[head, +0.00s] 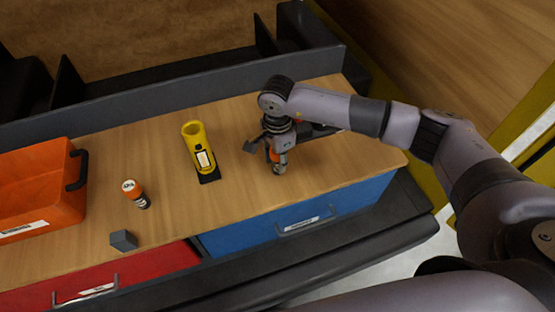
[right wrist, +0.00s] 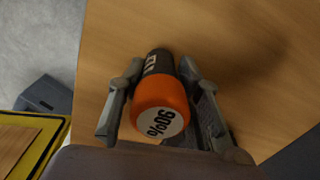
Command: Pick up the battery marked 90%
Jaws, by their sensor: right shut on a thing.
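The battery marked 90% (right wrist: 162,108) has an orange cap with a white label and a dark body. It sits between the fingers of my right gripper (head: 278,165), which is shut on it. In the head view only a bit of the battery's orange (head: 272,155) shows, the rest hidden by the gripper. The gripper points down over the right part of the wooden bench top; I cannot tell if the battery still touches the wood. My left gripper is not in view.
A yellow holder (head: 195,146) on a black base stands left of my right gripper. An orange bin (head: 40,190) is at the far left, and a small dark block (head: 123,240) lies near the front edge. Blue (head: 300,220) and red (head: 110,280) drawers are below.

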